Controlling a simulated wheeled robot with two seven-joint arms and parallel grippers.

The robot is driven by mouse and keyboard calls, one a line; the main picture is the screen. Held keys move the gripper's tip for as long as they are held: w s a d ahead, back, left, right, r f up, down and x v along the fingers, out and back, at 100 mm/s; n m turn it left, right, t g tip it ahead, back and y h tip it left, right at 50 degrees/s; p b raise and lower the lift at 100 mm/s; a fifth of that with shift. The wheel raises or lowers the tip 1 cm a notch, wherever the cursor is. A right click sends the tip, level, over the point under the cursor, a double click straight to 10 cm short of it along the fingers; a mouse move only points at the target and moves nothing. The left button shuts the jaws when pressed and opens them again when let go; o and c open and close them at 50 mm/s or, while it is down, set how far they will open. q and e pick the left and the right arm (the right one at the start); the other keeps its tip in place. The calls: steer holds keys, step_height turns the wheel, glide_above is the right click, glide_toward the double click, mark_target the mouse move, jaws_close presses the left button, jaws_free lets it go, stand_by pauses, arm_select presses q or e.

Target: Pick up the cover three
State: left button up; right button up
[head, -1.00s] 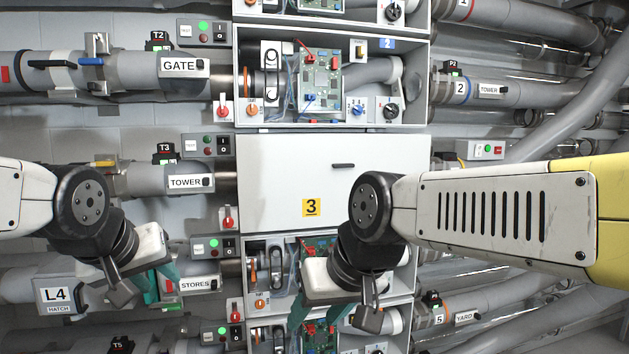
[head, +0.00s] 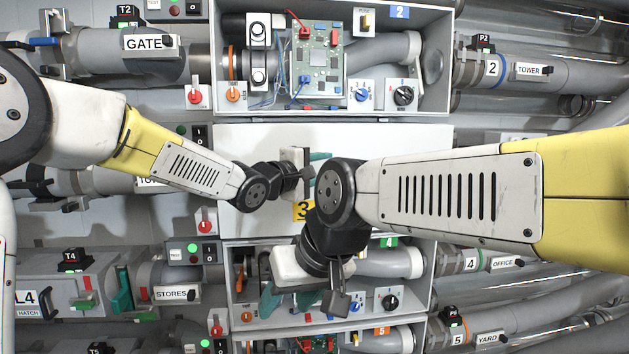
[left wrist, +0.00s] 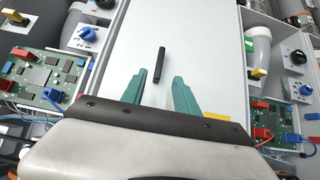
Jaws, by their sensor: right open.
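Cover three (head: 238,142) is a flat white panel closing the middle box, with a yellow "3" label (head: 302,210) partly hidden by my right arm. In the left wrist view the cover (left wrist: 200,45) shows its short black handle (left wrist: 159,65). My left gripper (left wrist: 162,82) is open and empty, its teal fingers pointing at the cover, with the handle just beyond the gap between them. In the head view my left gripper (head: 318,166) is in front of the cover and hides the handle. My right gripper (head: 300,300) is open and empty in front of the box below.
An open box with a green circuit board (head: 316,65) is above the cover. Another open box, marked with a green 4 label (head: 389,242), is below. Pipes and switches line both sides. My right forearm crosses close to my left gripper.

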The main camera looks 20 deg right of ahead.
mark_target(335, 164)
arm_select(q)
steer(key=x, duration=0.4)
steer(key=shift+w+d+r, duration=0.1)
steer(key=shift+d+r, duration=0.05)
steer(key=shift+d, duration=0.25)
jaws_close()
stand_by(1.0)
steer(key=shift+r, duration=0.1)
